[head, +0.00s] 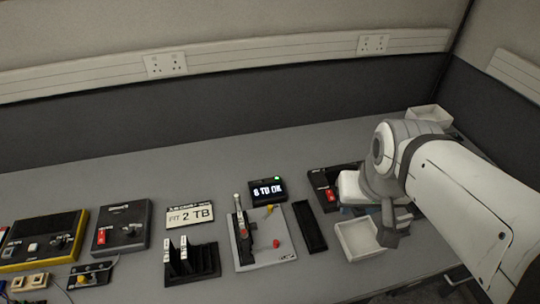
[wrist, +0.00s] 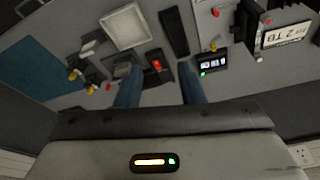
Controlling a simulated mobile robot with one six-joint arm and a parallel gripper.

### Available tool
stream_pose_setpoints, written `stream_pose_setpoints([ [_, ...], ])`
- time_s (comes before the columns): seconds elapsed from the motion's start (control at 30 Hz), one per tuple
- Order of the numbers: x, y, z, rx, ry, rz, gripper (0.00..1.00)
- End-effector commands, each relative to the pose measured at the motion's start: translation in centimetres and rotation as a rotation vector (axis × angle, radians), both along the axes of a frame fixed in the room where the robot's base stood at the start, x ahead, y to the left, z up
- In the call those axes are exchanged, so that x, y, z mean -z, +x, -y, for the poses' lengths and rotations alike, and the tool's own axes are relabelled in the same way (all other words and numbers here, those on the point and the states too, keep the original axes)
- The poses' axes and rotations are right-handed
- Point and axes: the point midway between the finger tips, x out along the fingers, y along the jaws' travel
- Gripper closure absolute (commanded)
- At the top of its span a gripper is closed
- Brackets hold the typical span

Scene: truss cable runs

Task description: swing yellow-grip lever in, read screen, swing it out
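The yellow-grip lever (head: 269,209) is at the back of a grey board (head: 262,257), just in front of the small screen. Its yellow end also shows in the wrist view (wrist: 214,46). The screen (head: 267,191) reads "8 TB OK" beside a green light; in the wrist view the lit screen (wrist: 212,63) is too small to read. A red grip (head: 276,243) is on the same board, with a taller pale-tipped post at its left. My gripper (wrist: 159,92) is open and empty, apart from the lever and to its right in the head view, where its fingers are mostly hidden.
A sign (head: 190,215) reads "FIT 2 TB". A black rack (head: 205,270) holds upright modules. A narrow dark tray (head: 310,226) lies right of the board, then a white tray (head: 358,240). A black unit with a red switch (head: 330,194) is beside my arm.

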Motion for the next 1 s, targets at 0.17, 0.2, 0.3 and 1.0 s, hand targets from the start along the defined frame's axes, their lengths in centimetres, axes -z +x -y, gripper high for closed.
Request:
stream_pose_setpoints([
  [0.17, -0.3, 1.0, -0.3, -0.009, 0.001, -0.017, 0.80],
  [0.2, -0.3, 1.5, -0.5, -0.014, 0.002, -0.027, 0.83],
  [0.3, -0.6, 3.3, -1.0, -0.028, 0.004, -0.058, 0.92],
  [1.0, 4.8, 18.7, -9.4, -0.158, -0.013, -0.320, 1.00],
])
